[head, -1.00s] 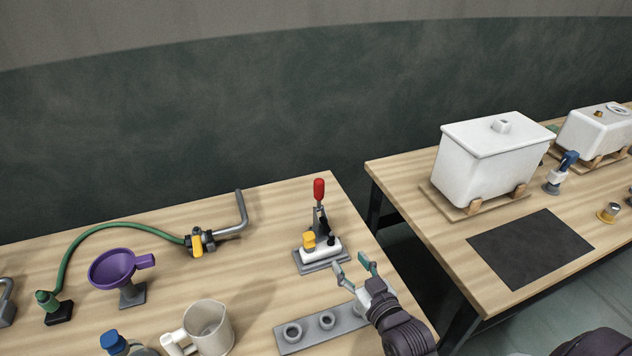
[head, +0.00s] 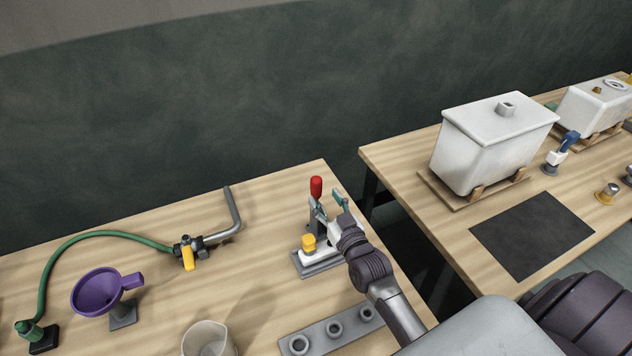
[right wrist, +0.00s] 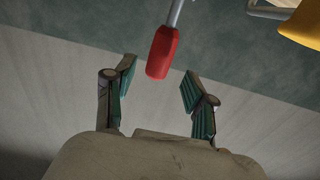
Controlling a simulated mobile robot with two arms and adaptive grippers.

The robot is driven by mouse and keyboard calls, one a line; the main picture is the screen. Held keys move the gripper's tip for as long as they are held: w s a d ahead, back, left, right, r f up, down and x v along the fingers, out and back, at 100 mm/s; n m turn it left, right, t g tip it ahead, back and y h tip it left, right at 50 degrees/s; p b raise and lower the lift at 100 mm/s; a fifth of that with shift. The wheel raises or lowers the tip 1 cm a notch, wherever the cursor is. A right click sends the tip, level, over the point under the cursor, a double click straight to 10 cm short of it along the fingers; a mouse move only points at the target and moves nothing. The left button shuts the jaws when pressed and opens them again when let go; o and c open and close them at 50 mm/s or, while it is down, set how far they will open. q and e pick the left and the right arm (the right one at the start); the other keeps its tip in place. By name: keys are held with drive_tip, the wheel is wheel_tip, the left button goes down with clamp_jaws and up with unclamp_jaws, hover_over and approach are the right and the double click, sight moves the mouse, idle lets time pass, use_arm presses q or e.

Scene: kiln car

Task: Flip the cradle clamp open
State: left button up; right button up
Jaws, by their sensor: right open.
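The cradle clamp (head: 317,262) stands on a grey base near the right edge of the left table. Its red-tipped handle (head: 316,187) stands upright, and a yellow knob (head: 309,241) sits at its front left. My right gripper (head: 328,201) is open beside the handle in the head view, hiding part of the clamp's body. In the right wrist view the red grip (right wrist: 162,52) shows ahead of and between the open fingers (right wrist: 155,88), with a gap to each finger. My left gripper is not in view.
A grey strip with several round sockets (head: 318,336) lies in front of the clamp. A purple funnel (head: 98,292), a green hose (head: 75,242) and a clear jug (head: 208,340) are to the left. A white tank (head: 490,150) stands on the right table, past a gap.

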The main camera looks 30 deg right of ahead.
sight(319, 189)
drive_tip(key=w, duration=0.5)
drive_tip(key=shift+w+d+p, duration=0.15)
drive_tip(key=shift+d+p, duration=0.05)
drive_tip(key=shift+p, duration=0.15)
drive_tip(key=shift+w, duration=0.35)
drive_tip(key=shift+c, duration=0.5)
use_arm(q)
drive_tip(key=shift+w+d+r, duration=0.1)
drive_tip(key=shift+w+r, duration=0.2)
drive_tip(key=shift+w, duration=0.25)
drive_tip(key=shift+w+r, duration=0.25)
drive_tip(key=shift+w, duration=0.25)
use_arm(e)
clamp_jaws()
